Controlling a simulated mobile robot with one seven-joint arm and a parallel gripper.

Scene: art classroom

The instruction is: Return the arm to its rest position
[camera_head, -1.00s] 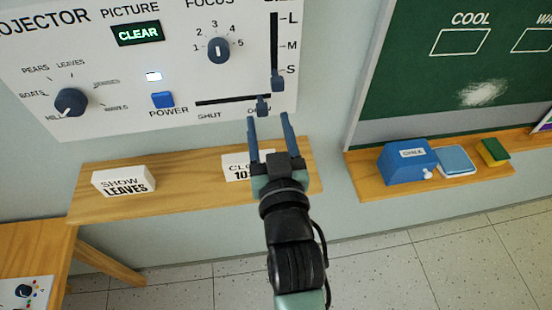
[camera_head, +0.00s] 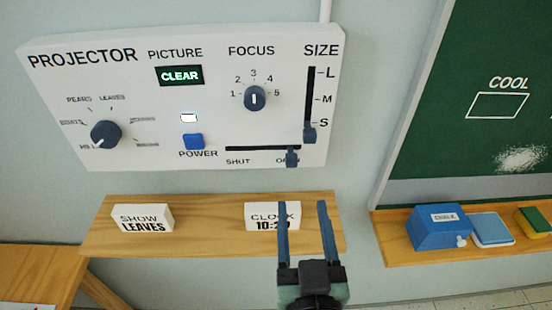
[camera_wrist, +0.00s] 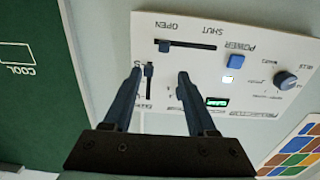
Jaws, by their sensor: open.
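My gripper (camera_head: 304,232) is open and empty in the head view. Its two fingers point up in front of the wooden shelf and partly cover the white "CLOCK" block (camera_head: 261,216). It also shows in the wrist view (camera_wrist: 158,80), with the fingers apart against the projector panel. The white projector panel (camera_head: 215,80) is on the wall above the gripper, and it appears upside down in the wrist view (camera_wrist: 195,75). Most of my arm is below the head picture's edge.
The wooden shelf (camera_head: 190,236) also carries a "SHOW LEAVES" block (camera_head: 143,218). To the right, a ledge (camera_head: 400,252) below the green board (camera_head: 475,110) holds a blue chalk box (camera_head: 438,228), a light-blue pad (camera_head: 491,230) and a green-yellow sponge (camera_head: 535,222). A wooden table (camera_head: 40,270) is at lower left.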

